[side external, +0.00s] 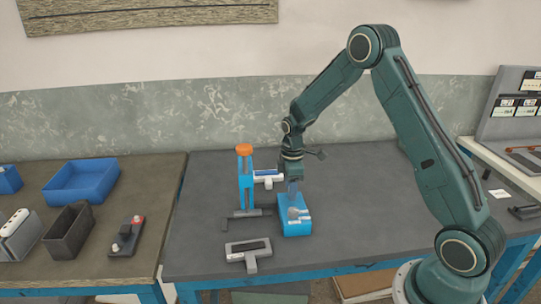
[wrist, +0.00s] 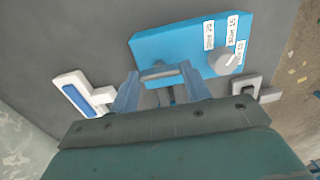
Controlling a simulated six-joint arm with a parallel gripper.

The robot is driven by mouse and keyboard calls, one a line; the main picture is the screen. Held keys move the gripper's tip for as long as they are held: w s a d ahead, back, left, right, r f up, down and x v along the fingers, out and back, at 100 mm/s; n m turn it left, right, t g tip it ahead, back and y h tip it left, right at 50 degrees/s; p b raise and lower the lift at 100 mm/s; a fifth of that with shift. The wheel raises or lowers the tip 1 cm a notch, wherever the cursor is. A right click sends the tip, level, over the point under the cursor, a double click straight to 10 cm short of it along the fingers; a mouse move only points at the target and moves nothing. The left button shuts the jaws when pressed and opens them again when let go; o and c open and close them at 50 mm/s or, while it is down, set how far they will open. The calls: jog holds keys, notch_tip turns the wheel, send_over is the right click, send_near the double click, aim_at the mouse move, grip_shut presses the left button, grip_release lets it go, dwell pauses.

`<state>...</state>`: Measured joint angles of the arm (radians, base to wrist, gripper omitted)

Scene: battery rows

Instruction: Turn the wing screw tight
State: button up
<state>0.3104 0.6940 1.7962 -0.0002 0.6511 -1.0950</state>
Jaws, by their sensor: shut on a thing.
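A blue box (side external: 296,229) stands on the dark grey bench; it also shows in the wrist view (wrist: 170,47). It carries a round grey knob (wrist: 224,62) with a pale pointer line and small white labels, too small to read surely. My gripper (wrist: 160,72) is at the near edge of the box, pointing down onto it in the side view (side external: 293,192). Its fingers are shut on a grey bar-shaped piece, which looks like the wing screw (wrist: 158,73). The fingers and box partly hide the screw, and its thread is not visible.
A blue stand with an orange top (side external: 244,150) rises just left of my gripper. A white T-shaped piece with a blue strip (side external: 268,177) lies behind, and a grey T-shaped piece (side external: 248,252) lies in front. Bins (side external: 80,181) stand on the left table. The bench's front-right area is clear.

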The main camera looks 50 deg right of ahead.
jog(key=shift+m, duration=0.5)
jog(key=m, duration=0.3)
jog(key=shift+m, duration=0.4)
jog(key=m, duration=1.3)
jog(key=shift+r, duration=0.1)
jog(key=o, duration=1)
notch_tip(320, 180, up, 14)
dwell(0.4)
